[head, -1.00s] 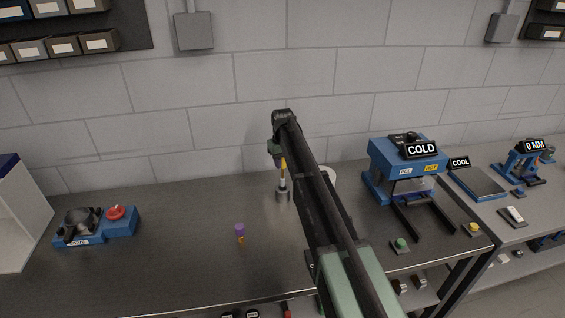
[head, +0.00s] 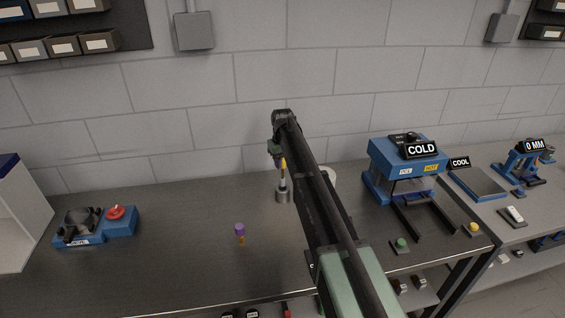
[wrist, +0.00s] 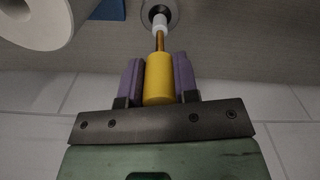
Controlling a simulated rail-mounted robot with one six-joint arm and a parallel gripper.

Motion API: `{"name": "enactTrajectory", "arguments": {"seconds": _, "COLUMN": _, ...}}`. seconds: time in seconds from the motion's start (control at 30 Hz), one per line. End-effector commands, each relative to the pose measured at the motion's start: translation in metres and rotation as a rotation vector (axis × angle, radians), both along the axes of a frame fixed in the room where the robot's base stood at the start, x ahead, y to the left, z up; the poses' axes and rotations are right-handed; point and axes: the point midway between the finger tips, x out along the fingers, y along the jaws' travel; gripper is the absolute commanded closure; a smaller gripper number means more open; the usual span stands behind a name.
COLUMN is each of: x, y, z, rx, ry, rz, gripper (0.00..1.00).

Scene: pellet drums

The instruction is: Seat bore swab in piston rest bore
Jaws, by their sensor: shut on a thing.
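My gripper (wrist: 159,78) is shut on the yellow handle of the bore swab (wrist: 159,80), with a purple finger pad on each side. A brass rod runs from the handle to a white tip (wrist: 159,22). The tip is at the dark bore of the grey round piston rest (wrist: 172,10); I cannot tell how far inside it is. In the head view the swab (head: 283,165) hangs roughly upright over the piston rest (head: 283,197), which stands on the bench. My arm hides part of the area to the right.
A purple-topped piece (head: 240,229) stands at the front left of the rest. A white roll (wrist: 35,20) is close by, mostly behind my arm in the head view. A blue press (head: 405,165) stands right, a blue fixture (head: 95,225) far left.

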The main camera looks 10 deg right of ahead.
Motion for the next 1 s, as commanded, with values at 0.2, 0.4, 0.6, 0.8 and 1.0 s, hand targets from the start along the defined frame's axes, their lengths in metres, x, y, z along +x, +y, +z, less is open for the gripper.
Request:
{"name": "enactTrajectory", "arguments": {"seconds": 0.2, "x": 0.000, "y": 0.000, "z": -0.004, "rx": 0.000, "ry": 0.000, "rz": 0.000, "gripper": 0.99}}
{"name": "enactTrajectory", "arguments": {"seconds": 0.4, "x": 0.000, "y": 0.000, "z": -0.008, "rx": 0.000, "ry": 0.000, "rz": 0.000, "gripper": 0.99}}
{"name": "enactTrajectory", "arguments": {"seconds": 0.6, "x": 0.000, "y": 0.000, "z": -0.012, "rx": 0.000, "ry": 0.000, "rz": 0.000, "gripper": 0.99}}
{"name": "enactTrajectory", "arguments": {"seconds": 0.8, "x": 0.000, "y": 0.000, "z": -0.016, "rx": 0.000, "ry": 0.000, "rz": 0.000, "gripper": 0.99}}
{"name": "enactTrajectory", "arguments": {"seconds": 1.0, "x": 0.000, "y": 0.000, "z": -0.020, "rx": 0.000, "ry": 0.000, "rz": 0.000, "gripper": 0.99}}
